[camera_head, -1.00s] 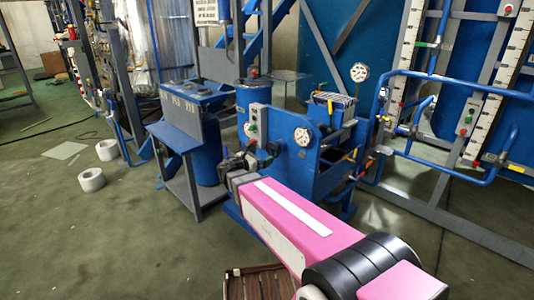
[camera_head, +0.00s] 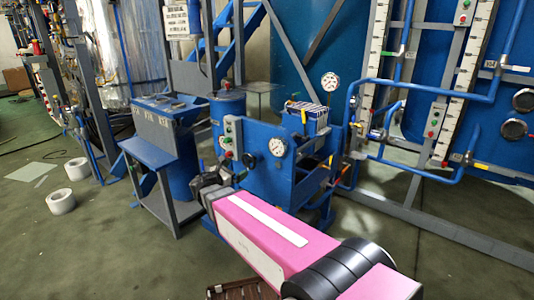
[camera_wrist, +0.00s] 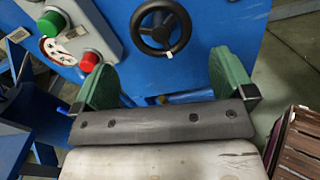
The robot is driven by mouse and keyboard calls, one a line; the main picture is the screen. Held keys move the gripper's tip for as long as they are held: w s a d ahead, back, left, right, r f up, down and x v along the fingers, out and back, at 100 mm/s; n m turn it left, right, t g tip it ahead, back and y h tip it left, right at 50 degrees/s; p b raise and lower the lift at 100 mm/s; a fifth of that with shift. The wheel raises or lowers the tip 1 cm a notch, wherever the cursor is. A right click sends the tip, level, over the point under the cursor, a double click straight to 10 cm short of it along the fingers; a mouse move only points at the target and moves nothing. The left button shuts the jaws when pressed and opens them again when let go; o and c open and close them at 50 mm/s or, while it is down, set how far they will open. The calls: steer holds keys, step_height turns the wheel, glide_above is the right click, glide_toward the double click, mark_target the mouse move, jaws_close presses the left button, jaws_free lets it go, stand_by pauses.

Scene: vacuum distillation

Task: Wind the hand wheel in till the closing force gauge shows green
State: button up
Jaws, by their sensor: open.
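The black hand wheel (camera_wrist: 160,27) is on the machine's blue front panel in the wrist view, its top edge cut off. My gripper (camera_wrist: 162,62) is open and empty, with its two green fingers spread below the wheel and to either side, apart from it. In the head view my gripper (camera_head: 205,184) is in front of the blue machine (camera_head: 255,142), its fingers hard to make out. A white round gauge (camera_head: 278,147) is on the machine's front, and another gauge (camera_head: 331,82) stands above it. Neither reading is legible, and I cannot tell which shows closing force.
A grey control box (camera_wrist: 85,30) with a green button (camera_wrist: 52,22) and red button (camera_wrist: 90,62) is left of the wheel. A slatted brown crate (camera_wrist: 300,140) is at lower right. A blue-topped stand (camera_head: 160,150) is to the left, and blue piping (camera_head: 420,88) to the right.

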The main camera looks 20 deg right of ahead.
mark_target(252, 160)
steer(key=w+d+m, duration=0.1)
steer(key=w+d, duration=0.1)
steer(key=d, duration=0.1)
steer(key=w+d+m, duration=0.1)
steer(key=w+d, duration=0.1)
steer(key=d, duration=0.1)
steer(key=w+d+m, duration=0.1)
steer(key=w+d, duration=0.1)
steer(key=d, duration=0.1)
steer(key=shift+w+f, duration=0.3)
steer(key=shift+w, duration=0.1)
steer(key=c, duration=0.7)
